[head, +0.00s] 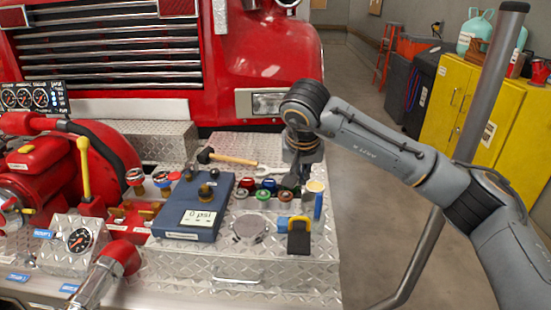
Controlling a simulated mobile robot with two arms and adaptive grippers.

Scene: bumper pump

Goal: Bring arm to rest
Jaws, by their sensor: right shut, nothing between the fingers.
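My right arm reaches in from the right side of the head view, bent at the elbow, over the fire truck's silver bumper (280,272). My right gripper (290,184) points down above the bumper's right part, among several small coloured caps. It is shut with nothing visible between its fingers; I cannot tell whether its tips touch a cap. My left arm and gripper are not in view.
A red pump (45,160) stands further left.

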